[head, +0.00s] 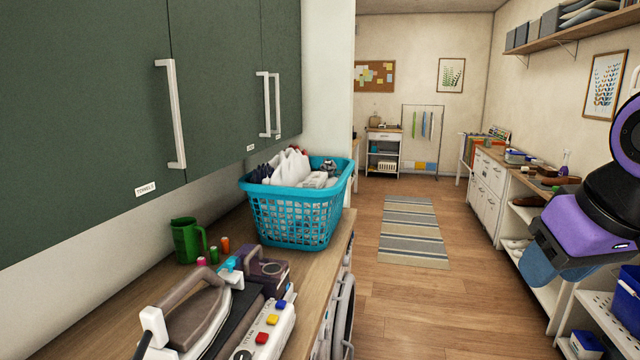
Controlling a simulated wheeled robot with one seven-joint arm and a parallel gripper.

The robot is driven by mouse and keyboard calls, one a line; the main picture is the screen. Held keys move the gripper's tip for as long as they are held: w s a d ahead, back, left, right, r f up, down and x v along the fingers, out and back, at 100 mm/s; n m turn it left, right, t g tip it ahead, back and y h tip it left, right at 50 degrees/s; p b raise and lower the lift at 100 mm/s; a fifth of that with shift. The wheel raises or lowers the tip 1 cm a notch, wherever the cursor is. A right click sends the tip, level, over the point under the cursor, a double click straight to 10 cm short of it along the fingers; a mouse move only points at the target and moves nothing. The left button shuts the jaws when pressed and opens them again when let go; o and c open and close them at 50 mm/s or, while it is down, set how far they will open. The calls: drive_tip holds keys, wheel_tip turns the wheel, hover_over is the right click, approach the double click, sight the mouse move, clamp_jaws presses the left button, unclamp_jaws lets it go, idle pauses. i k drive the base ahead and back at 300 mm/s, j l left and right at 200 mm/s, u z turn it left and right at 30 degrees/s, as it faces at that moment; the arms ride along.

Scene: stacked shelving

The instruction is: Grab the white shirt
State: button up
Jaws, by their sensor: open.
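White cloth (287,167), which looks like the white shirt, sticks up in a peak from the turquoise laundry basket (290,215). Other white and dark clothes lie around it in the basket, and its lower part is hidden by the basket wall and the pile. The basket stands on the wooden counter at the left. My purple and black arm shows at the right edge, well apart from the basket. I cannot make out my gripper's fingers in the head view.
Green cabinets (90,90) hang above the counter. The wooden floor with a striped rug (412,230) is clear. Low shelving and drawers (487,180) line the right wall.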

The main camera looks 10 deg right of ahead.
sight(317, 180)
drive_tip(key=i+l+u, duration=0.25)
drive_tip(key=l, duration=0.4)
drive_tip(key=i+l+u, duration=0.15)
drive_tip(key=i+l, duration=0.15)
drive_tip(key=i+l+u, duration=0.1)
drive_tip(key=l, duration=0.35)
drive_tip(key=i+l+u, duration=0.15)
drive_tip(key=i+l, duration=0.2)
drive_tip(key=i+l+u, duration=0.15)
drive_tip(key=i+l, duration=0.2)
drive_tip(key=i+l+u, duration=0.15)
drive_tip(key=i+l, duration=0.2)
drive_tip(key=l, duration=0.15)
drive_tip(key=i+l+u, duration=0.15)
drive_tip(key=i+l, duration=0.15)
drive_tip(key=l, duration=0.2)
drive_tip(key=i+l+u, duration=0.1)
drive_tip(key=i+l, duration=0.3)
